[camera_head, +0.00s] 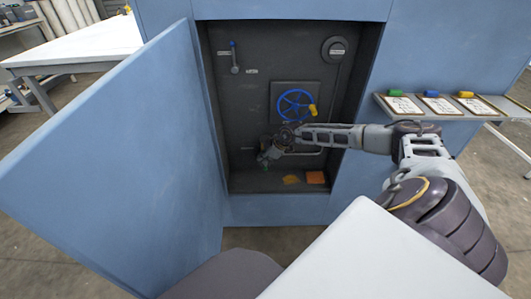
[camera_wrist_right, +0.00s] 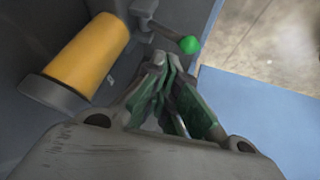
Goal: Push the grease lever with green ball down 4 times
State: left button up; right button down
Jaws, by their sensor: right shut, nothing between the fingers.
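The grease lever's green ball (camera_wrist_right: 189,45) shows in the right wrist view, at the end of a short grey arm (camera_wrist_right: 160,32) beside a yellow cylinder (camera_wrist_right: 92,52). My right gripper (camera_wrist_right: 165,65) is shut and empty, its fingertips just below and left of the ball in that picture. I cannot tell whether they touch it. In the head view my right gripper (camera_head: 266,157) reaches into the low left part of the open cabinet, and I cannot make out the lever there. My left gripper is not in view.
The blue cabinet door (camera_head: 120,150) stands open at left. Inside are a blue handwheel (camera_head: 295,106) with a yellow knob, a blue-tipped lever (camera_head: 234,58), a round dial (camera_head: 335,49) and an orange block (camera_head: 316,177) on the floor. A shelf with clipboards (camera_head: 440,105) is at right.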

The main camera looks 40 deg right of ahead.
jog(key=shift+f+p, duration=0.15)
jog(key=shift+p, duration=0.15)
dwell(0.6)
jog(key=shift+s+a+f, duration=0.1)
jog(key=shift+f, duration=0.1)
jog(key=shift+s+a+f+p, duration=0.15)
jog(key=shift+f+p, duration=0.2)
jog(key=shift+f, duration=0.2)
jog(key=shift+s+a+f+p, duration=0.1)
jog(key=shift+s+f+p, duration=0.15)
jog(key=shift+f, duration=0.35)
jog(key=shift+s+a+f+p, duration=0.1)
jog(key=shift+a+f+p, duration=0.05)
jog(key=shift+f+p, duration=0.35)
dwell(3.8)
jog(key=shift+r, duration=0.15)
dwell(0.5)
jog(key=shift+w+d+r+p, duration=0.15)
jog(key=shift+w+r+p, duration=0.05)
jog(key=shift+r+p, duration=0.5)
jog(key=shift+w+d+r+p, duration=0.2)
jog(key=shift+r+p, duration=0.35)
jog(key=shift+p, duration=0.15)
jog(key=shift+w+d+r+p, duration=0.15)
jog(key=shift+w+r+p, duration=0.05)
jog(key=shift+r+p, duration=0.5)
